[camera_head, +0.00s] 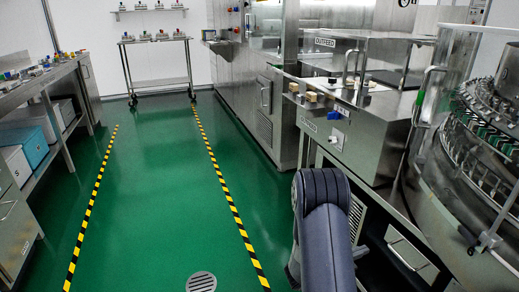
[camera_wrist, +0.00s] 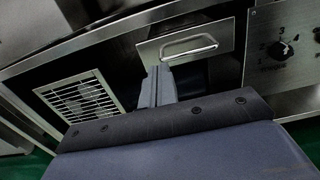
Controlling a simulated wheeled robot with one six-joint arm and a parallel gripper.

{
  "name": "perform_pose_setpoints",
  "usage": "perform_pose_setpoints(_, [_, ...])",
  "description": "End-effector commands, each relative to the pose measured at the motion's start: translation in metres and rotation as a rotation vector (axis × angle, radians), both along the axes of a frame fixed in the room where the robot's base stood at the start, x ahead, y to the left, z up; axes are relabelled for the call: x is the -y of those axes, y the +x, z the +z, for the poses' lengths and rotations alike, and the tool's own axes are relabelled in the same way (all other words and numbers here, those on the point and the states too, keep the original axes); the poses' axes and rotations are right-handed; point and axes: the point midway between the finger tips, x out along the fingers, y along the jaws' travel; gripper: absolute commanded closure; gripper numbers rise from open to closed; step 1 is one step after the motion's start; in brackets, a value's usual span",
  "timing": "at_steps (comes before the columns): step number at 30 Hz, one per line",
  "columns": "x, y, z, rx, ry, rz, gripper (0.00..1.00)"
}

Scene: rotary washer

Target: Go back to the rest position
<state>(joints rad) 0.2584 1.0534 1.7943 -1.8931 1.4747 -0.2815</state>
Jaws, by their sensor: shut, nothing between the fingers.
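My gripper (camera_wrist: 163,70) shows in the wrist view with its two grey fingers together and nothing between them. Its tips lie in front of a steel panel with a bar handle (camera_wrist: 190,47); I cannot tell how far apart they are. My own padded grey-blue arm fills the lower part of that view. In the head view my arm rises at the bottom, right of centre, and the gripper cannot be made out there.
A rotary washer (camera_head: 485,130) stands at the right, beside a steel machine with a counter (camera_head: 375,135). A vent grille (camera_wrist: 82,98) and a knob panel (camera_wrist: 285,50) flank the handle. A workbench (camera_head: 45,80) lines the left.

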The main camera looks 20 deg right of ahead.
Motion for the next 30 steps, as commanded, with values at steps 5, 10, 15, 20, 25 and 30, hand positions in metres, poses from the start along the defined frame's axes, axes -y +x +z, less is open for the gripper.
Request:
perform_pose_setpoints(5, [0.002,0.000,-0.001,0.000,0.000,-0.001,1.00])
perform_pose_setpoints(10, [0.018,0.000,-0.002,0.000,0.000,-0.004,1.00])
perform_pose_setpoints(15, [0.050,0.002,-0.002,0.001,-0.001,-0.005,1.00])
perform_pose_setpoints(20, [0.082,0.005,-0.003,0.003,0.000,-0.005,1.00])
perform_pose_setpoints(25, [0.107,0.003,0.000,0.001,-0.001,-0.002,1.00])
perform_pose_setpoints(30, [0.119,-0.001,0.000,0.001,0.000,0.000,1.00])
